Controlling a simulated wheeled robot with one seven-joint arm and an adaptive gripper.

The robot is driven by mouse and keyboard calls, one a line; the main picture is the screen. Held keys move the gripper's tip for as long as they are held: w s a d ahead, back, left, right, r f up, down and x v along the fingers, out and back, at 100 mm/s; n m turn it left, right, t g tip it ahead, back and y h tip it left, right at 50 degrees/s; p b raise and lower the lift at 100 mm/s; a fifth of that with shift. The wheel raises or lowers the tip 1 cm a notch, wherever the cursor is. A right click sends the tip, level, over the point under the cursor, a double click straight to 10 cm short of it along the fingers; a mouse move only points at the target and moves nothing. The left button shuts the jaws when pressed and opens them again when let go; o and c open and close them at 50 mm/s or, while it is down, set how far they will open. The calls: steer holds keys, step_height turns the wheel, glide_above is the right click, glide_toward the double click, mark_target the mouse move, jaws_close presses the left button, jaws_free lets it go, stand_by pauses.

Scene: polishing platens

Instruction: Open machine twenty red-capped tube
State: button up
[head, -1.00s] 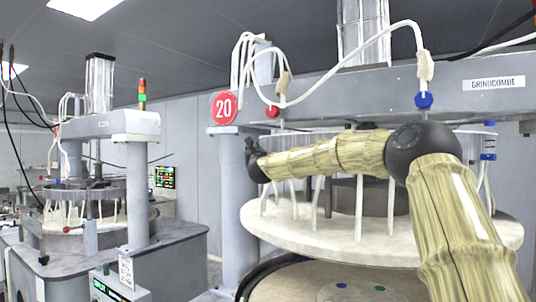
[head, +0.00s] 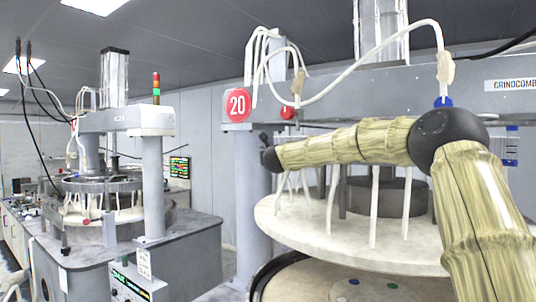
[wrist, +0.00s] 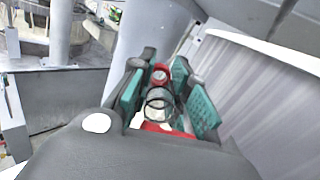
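Machine twenty carries a round red sign reading 20 (head: 237,105) on its left post. A red cap (head: 288,113) sits at the lower end of a white tube, against the machine's beam right of the sign. A blue cap (head: 443,102) sits on another tube farther right. My gripper (head: 266,149) is small and dark in the head view, below and left of the red cap and apart from it. In the wrist view my gripper's teal finger pads (wrist: 161,98) stand apart. Red and clear parts show between them; I cannot tell whether these belong to the gripper.
A pale round platen (head: 340,238) with several white tubes lies under my arm. The machine's grey post (head: 251,190) stands close to the gripper. Another machine (head: 145,120) with a signal light stands at the left. A floor gap separates the two machines.

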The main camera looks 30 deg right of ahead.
steer(key=shift+o, duration=0.5)
steer(key=shift+s, duration=0.1)
steer(key=shift+s+a, duration=0.15)
steer(key=shift+s, duration=0.1)
steer(key=v, duration=1.1)
steer(key=shift+s, duration=0.15)
